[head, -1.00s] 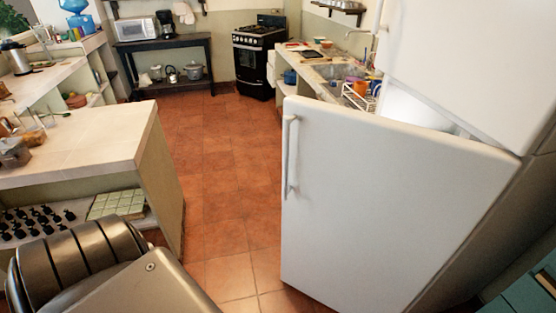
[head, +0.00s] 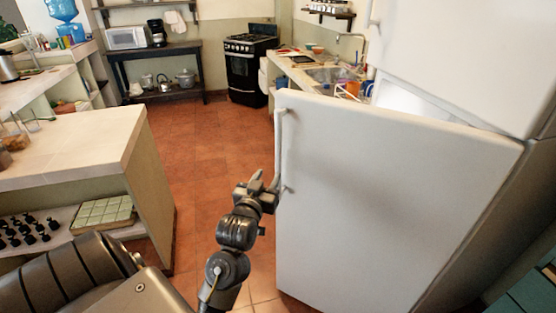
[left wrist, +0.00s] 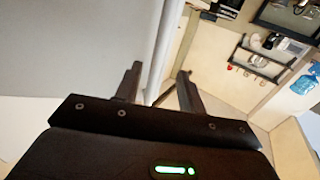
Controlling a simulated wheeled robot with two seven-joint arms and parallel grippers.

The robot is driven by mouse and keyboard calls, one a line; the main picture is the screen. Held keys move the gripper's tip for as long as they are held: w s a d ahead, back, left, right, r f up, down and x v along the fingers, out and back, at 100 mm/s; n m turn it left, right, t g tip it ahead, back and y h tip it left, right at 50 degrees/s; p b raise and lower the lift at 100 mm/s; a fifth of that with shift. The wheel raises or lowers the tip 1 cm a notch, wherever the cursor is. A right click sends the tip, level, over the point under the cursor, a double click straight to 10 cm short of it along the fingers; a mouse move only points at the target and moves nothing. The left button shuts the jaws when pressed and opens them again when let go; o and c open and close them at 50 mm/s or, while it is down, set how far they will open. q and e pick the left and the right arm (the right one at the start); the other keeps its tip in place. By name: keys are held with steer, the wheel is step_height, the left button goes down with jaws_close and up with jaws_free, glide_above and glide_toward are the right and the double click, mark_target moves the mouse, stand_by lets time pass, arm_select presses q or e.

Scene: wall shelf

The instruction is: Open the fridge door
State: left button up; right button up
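The lower white fridge door (head: 390,200) stands ajar, and part of the pale interior shows above its top edge. Its upright white handle (head: 279,145) is on the door's left side. My left gripper (head: 262,184) is beside the lower end of the handle. In the left wrist view, the gripper (left wrist: 158,82) has its two dark fingers spread apart. A pale upright bar, seemingly the handle (left wrist: 166,40), runs toward the gap between them. I cannot tell whether the fingers touch it. My right gripper is not in view.
A counter (head: 75,140) with shelves stands on the left. The tiled floor (head: 205,165) is clear between it and the fridge. A black stove (head: 248,68) and a sink counter (head: 310,75) are farther back. The upper fridge door (head: 455,55) looks closed.

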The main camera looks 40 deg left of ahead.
mark_target(277, 160)
arm_select(q)
steer(key=p+x, duration=0.2)
steer(key=x, duration=0.9)
steer(key=shift+d, duration=0.1)
steer(key=shift+s, duration=0.1)
jaws_close()
